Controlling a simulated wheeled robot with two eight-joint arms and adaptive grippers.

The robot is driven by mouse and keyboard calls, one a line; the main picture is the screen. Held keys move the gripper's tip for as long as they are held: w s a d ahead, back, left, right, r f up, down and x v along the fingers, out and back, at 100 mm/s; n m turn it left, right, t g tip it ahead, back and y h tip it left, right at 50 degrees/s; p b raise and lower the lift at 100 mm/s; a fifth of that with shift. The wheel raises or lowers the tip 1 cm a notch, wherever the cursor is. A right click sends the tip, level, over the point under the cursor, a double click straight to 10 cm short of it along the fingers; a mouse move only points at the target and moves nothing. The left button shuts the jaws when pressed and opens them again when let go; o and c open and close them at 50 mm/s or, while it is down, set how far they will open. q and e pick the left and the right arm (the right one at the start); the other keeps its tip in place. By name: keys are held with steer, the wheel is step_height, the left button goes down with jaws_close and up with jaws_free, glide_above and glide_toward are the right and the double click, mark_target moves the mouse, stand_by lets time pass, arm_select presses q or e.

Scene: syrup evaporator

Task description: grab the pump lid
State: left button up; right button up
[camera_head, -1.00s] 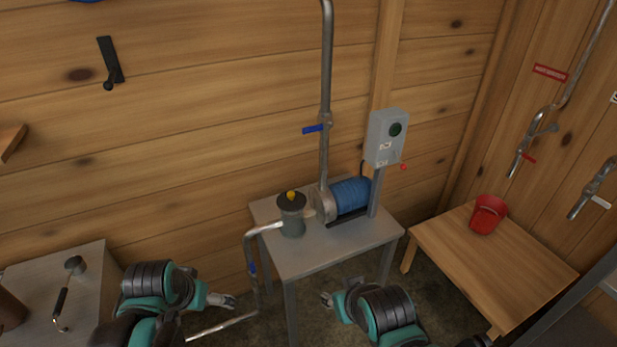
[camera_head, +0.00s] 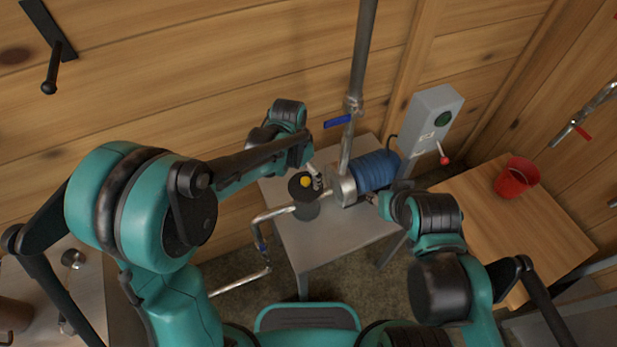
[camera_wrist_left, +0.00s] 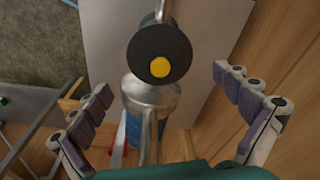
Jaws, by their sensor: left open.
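The pump lid (camera_head: 301,186) is a dark round disc with a yellow knob, sitting on top of the grey pump canister (camera_head: 306,208). The lid also shows at the top middle of the left wrist view (camera_wrist_left: 160,55). My left gripper (camera_head: 317,178) is beside the lid in the head view, its tips small and partly covered by the arm. In the left wrist view its fingers (camera_wrist_left: 165,95) are spread wide, empty, with the lid ahead between them. My right arm reaches in at the right near the pump motor; its fingers (camera_head: 374,200) are mostly hidden.
The blue motor (camera_head: 375,170) stands right of the canister on the grey table (camera_head: 340,235). A vertical pipe (camera_head: 362,60) with a blue valve handle rises behind. A grey control box (camera_head: 432,118) stands to the right. A red bucket (camera_head: 515,177) sits on a wooden table (camera_head: 540,215).

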mark_target(305, 182)
arm_select(q)
step_height(305, 182, down, 2)
steer(key=shift+d, duration=0.15)
steer(key=f, duration=0.1)
steer(key=f+b, duration=0.1)
steer(key=f, duration=0.1)
steer(key=w+d+f+b, duration=0.1)
steer(key=shift+f, duration=0.35)
steer(key=shift+r, duration=0.1)
steer(key=c, duration=1.5)
steer(key=shift+s+r, duration=0.1)
steer(key=shift+s, duration=0.1)
steer(key=c, duration=0.6)
jaws_close()
